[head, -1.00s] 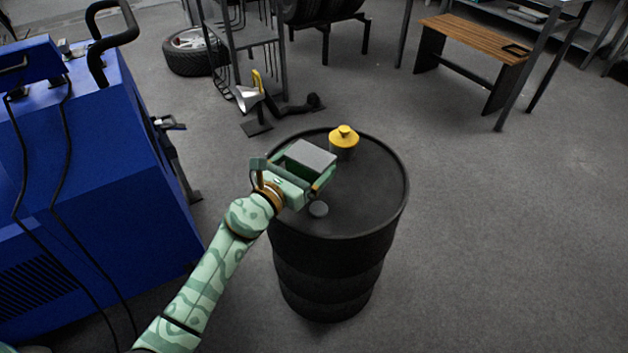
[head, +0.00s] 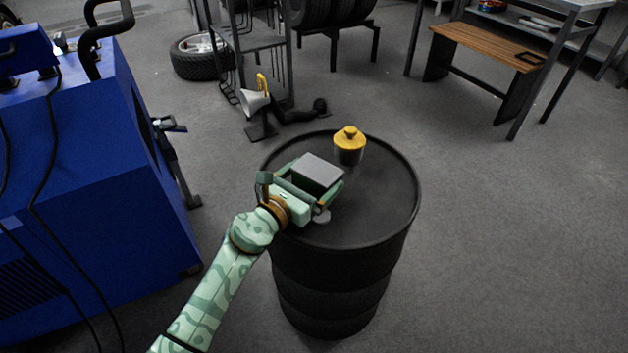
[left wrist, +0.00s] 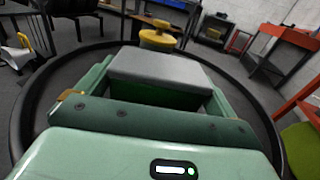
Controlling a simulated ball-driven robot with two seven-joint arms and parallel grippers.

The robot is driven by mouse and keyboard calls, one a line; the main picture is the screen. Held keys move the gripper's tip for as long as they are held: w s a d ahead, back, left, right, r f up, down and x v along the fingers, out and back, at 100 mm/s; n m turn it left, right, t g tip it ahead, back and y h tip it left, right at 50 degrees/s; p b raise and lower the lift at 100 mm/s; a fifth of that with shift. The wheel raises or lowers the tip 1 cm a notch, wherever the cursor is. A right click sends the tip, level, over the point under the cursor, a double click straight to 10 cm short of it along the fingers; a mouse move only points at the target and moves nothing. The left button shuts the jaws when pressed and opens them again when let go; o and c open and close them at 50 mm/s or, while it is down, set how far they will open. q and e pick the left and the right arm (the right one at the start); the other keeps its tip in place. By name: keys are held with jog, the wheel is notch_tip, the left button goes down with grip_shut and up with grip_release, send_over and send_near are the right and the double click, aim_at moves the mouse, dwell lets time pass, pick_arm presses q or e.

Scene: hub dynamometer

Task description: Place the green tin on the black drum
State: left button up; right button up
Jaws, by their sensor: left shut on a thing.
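The green tin (head: 318,171) is a boxy tin with a flat grey top. In the left wrist view its grey top (left wrist: 160,70) and dark green side show between the fingers. My left gripper (head: 314,180) is shut on it and holds it over the left part of the black drum's top. The black drum (head: 378,212) stands upright with a raised rim. The tin's underside is hidden, so I cannot tell whether it touches the drum. My right gripper is not in view.
A yellow-topped canister (head: 349,147) stands on the drum just behind the tin. A grey round cap (head: 322,216) is partly covered by my gripper. The drum top's right side is clear. A blue machine (head: 95,190) stands left; a wooden-topped bench (head: 488,48) is behind right.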

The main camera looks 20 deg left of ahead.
aim_at(308, 182)
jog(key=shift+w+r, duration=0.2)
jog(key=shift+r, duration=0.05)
pick_arm(q)
jog(key=shift+f, duration=0.15)
jog(key=o, duration=0.8)
jog(key=shift+o, duration=0.2)
jog(key=shift+r, duration=0.25)
jog(key=p+v, duration=0.1)
jog(key=v, duration=1)
jog(key=shift+s+a+f, duration=0.1)
jog(key=shift+s+f, duration=0.05)
jog(key=shift+f, duration=0.05)
jog(key=shift+s+a+r, duration=0.1)
jog(key=shift+s, duration=0.3)
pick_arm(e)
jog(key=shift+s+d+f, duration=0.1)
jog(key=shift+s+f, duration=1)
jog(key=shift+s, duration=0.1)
